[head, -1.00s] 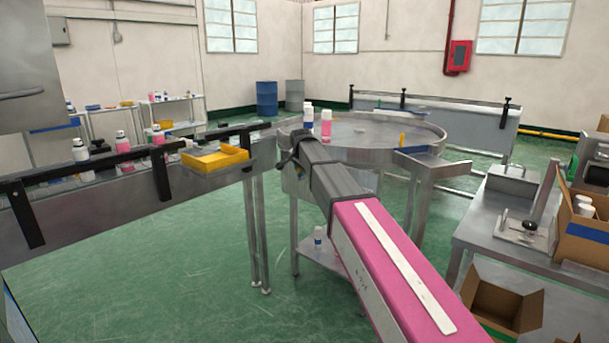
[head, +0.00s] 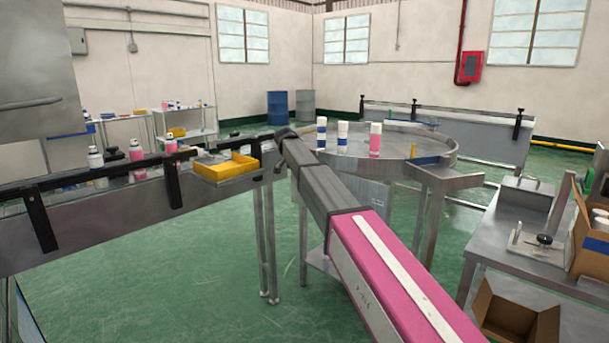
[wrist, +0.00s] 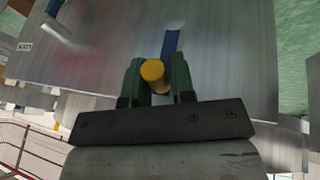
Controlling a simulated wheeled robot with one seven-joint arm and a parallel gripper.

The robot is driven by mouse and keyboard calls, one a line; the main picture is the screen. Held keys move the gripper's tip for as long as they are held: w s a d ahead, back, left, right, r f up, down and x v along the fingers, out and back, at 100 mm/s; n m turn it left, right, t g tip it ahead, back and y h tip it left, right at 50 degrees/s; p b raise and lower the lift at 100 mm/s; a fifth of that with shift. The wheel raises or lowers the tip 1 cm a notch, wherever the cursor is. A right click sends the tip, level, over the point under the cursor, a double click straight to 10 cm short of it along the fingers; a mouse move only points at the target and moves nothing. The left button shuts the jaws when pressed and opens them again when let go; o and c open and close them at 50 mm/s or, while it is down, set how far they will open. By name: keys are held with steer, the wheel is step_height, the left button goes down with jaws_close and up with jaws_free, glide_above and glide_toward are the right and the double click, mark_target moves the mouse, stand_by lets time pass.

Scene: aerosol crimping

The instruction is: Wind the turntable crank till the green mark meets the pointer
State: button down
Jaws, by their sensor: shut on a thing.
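The turntable (head: 405,140) is a round grey metal table with a raised rim in the head view. Several capped containers stand on it, including a pink one (head: 375,142) and a blue-and-white one (head: 321,136). In the wrist view, my gripper (wrist: 157,82) has its two green fingers closed on the yellow crank knob (wrist: 152,70). A blue bar (wrist: 171,42), apparently the crank arm, shows beyond the knob against grey metal. In the head view my arm hides the gripper and crank. A small yellow upright piece (head: 413,150), possibly the pointer, stands at the rim. I cannot make out the green mark.
A conveyor with black rails (head: 110,165) and a yellow tray (head: 226,168) lie to the left of my arm. A steel workbench (head: 500,252) with cardboard boxes stands at the right. Open green floor lies below the turntable.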

steer(key=shift+d+f, duration=0.15)
steer(key=shift+d, duration=0.05)
steer(key=c, duration=1)
jaws_free()
steer(key=shift+c, duration=0.2)
steer(key=shift+a+r, duration=0.3)
steer(key=shift+r, duration=0.15)
steer(key=v, duration=0.9)
steer(key=shift+r, duration=0.4)
steer(key=shift+s+a, duration=0.1)
steer(key=shift+a, duration=0.05)
